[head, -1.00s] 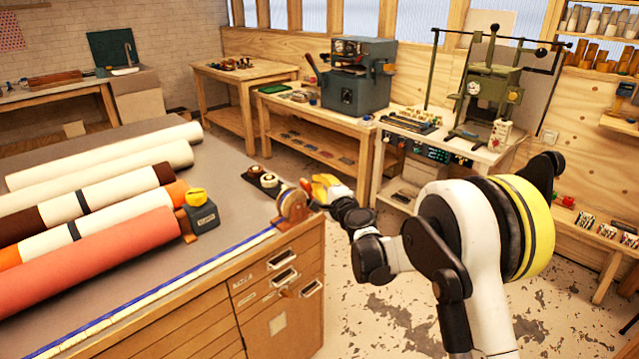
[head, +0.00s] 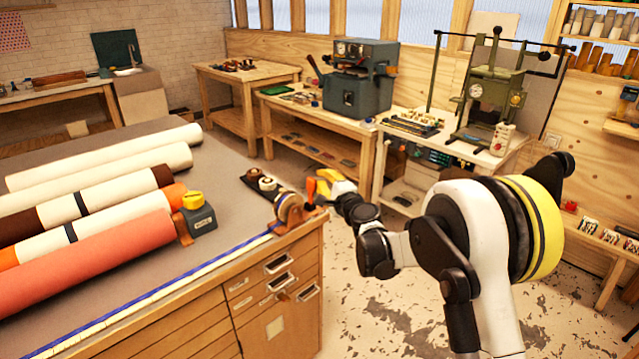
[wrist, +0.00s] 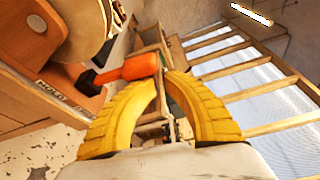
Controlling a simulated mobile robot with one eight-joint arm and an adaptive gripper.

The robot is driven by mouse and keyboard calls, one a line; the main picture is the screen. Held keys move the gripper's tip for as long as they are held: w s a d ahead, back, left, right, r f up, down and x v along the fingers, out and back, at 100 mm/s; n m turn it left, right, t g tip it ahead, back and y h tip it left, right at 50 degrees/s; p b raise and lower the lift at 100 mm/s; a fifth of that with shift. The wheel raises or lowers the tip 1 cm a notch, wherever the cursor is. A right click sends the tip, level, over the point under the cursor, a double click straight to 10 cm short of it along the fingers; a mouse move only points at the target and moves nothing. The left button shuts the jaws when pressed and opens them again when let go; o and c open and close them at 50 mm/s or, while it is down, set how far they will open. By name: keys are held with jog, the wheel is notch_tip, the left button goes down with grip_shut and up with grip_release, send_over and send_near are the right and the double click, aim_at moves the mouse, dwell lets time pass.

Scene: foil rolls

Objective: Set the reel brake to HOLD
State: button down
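The reel brake sits on the bench corner beside a round reel (head: 289,208). Its lever has an orange handle (head: 310,190) that stands roughly upright in the head view. A label reading HOLD (wrist: 62,97) is on the wooden base, close to the shaft's foot. My yellow gripper (head: 330,178) is just right of the handle. In the wrist view its curved fingers (wrist: 163,76) meet closely at the tips, with nothing visibly held. Whether they touch the handle is unclear.
Fabric-like rolls (head: 80,203) lie on the bench left of the brake, by a grey box with a yellow top (head: 196,211). A dark tray with small spools (head: 262,184) is behind the reel. Open floor lies right of the bench.

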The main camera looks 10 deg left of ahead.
jog(key=d+f+p+v, duration=0.1)
jog(key=f+p+v, duration=0.1)
jog(key=v, duration=0.7)
jog(key=shift+d, duration=0.2)
